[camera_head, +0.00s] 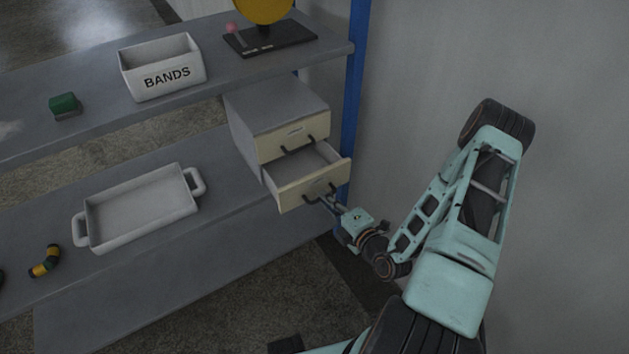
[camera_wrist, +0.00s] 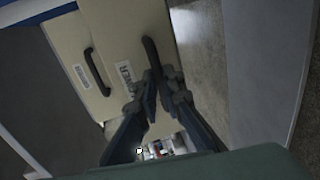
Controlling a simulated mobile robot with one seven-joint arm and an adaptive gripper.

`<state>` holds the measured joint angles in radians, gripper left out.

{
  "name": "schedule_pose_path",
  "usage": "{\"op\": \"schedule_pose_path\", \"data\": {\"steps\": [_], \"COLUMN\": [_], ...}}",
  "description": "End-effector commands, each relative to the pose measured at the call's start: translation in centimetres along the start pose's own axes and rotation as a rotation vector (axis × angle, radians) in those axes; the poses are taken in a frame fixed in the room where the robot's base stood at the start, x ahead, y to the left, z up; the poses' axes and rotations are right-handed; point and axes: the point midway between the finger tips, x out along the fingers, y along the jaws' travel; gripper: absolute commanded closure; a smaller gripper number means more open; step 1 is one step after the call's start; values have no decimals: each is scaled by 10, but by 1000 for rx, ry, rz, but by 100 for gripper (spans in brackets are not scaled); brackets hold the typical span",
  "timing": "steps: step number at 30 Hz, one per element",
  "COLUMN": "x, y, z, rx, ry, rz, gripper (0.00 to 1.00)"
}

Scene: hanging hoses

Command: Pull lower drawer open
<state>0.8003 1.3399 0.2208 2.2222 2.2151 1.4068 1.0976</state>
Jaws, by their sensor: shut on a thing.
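The lower drawer (camera_head: 292,192) of the small grey cabinet stands pulled out, with its inside visible from above. Its front is cream with a dark handle (camera_wrist: 151,52). My gripper (camera_head: 327,199) is at this handle, and in the wrist view its fingers (camera_wrist: 159,82) are closed on the handle's end. The upper drawer (camera_head: 280,143) is shut above it, with its own dark handle (camera_wrist: 97,70) and a label. The fingertips are small and partly dark in the head view.
The cabinet (camera_head: 283,103) stands on the lower shelf by a blue post (camera_head: 355,85). A white tray (camera_head: 135,240) with two handles and a yellow-black hose piece (camera_head: 45,262) lie to the left. A BANDS bin (camera_head: 163,85) and a green block (camera_head: 64,106) are on the upper shelf.

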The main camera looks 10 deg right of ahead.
Motion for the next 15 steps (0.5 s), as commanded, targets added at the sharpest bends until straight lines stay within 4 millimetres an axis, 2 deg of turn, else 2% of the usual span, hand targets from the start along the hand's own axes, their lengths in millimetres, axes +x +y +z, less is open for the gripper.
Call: {"op": "schedule_pose_path", "data": {"steps": [1, 6, 15], "x": [-12, -36, -48], "y": [-1, -6, -10], "z": [0, 0, -1], "rx": [4, 2, 0], "ry": [-2, 0, 2], "rz": [-1, 1, 2], "gripper": [100, 100, 100]}}
